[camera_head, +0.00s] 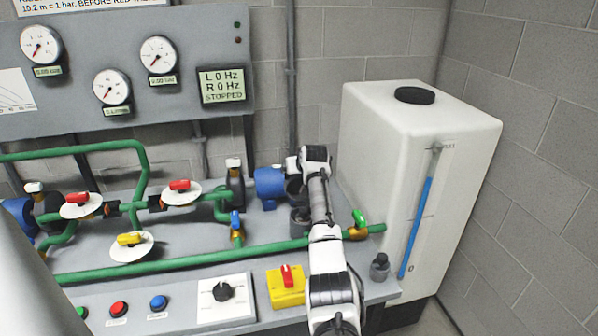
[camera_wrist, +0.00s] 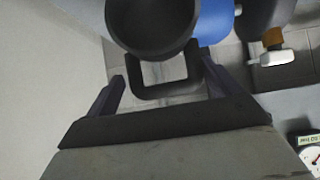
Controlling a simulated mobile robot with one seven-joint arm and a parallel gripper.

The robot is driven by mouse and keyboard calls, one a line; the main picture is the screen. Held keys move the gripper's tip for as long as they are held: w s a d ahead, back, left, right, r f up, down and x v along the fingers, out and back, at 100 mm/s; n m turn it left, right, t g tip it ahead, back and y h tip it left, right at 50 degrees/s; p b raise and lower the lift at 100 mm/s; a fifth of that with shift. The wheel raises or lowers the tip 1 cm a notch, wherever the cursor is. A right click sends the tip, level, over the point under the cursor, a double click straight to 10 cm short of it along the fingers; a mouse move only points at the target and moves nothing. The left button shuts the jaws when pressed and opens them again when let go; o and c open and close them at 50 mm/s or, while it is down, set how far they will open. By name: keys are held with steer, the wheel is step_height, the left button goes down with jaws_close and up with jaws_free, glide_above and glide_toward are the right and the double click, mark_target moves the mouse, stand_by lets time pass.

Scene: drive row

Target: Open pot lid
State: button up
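My gripper (camera_wrist: 161,68) shows in the wrist view with its two dark fingers spread wide. A dark squarish loop (camera_wrist: 165,91) lies between the fingertips, and whether they touch it is unclear. A dark round part (camera_wrist: 152,25) sits just beyond the loop. I cannot tell for sure which of these is the pot lid. In the head view a dark grey pot (camera_head: 299,220) stands beside the blue motor (camera_head: 270,185), partly covered by my arm. The fingers are hidden there behind my wrist.
A white tank (camera_head: 400,150) with a black cap (camera_head: 414,95) stands to the right. A green pipe (camera_head: 200,262) with a green-handled valve (camera_head: 360,220) runs along the bench. A yellow switch box (camera_head: 286,287) sits at the front. A small dark knobbed part (camera_head: 379,266) is near the bench edge.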

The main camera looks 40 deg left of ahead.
steer(key=shift+s+f, duration=0.1)
steer(key=shift+f, duration=0.2)
steer(key=b+v, duration=0.3)
steer(key=v, duration=1)
steer(key=shift+d+r+b, duration=0.2)
steer(key=shift+r+b, duration=0.1)
steer(key=shift+s, duration=0.1)
